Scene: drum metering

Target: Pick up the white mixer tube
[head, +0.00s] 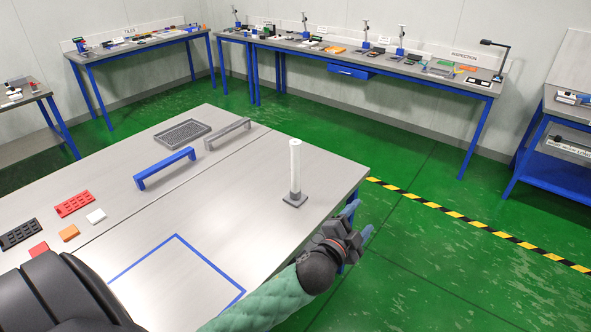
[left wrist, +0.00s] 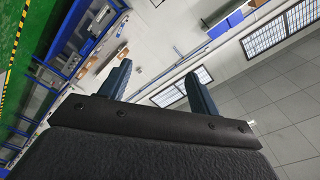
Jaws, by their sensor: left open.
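The white mixer tube (head: 295,165) stands upright in a small dark grey base (head: 295,200) near the right edge of the steel table in the head view. My left gripper (head: 360,219) is to the right of the tube and nearer to me, by the table's right edge, clearly apart from the tube. Its two blue fingers are open with nothing between them. In the left wrist view the open fingers (left wrist: 157,75) show against the far room, and the tube does not show there. My right gripper is not in view.
The steel table (head: 240,190) carries a blue handle (head: 165,168), a grey handle (head: 228,134), a grey tray (head: 182,133), and red (head: 75,204), orange (head: 69,233) and white (head: 96,216) pieces at left. A blue-outlined area (head: 175,236) is empty. Green floor lies right.

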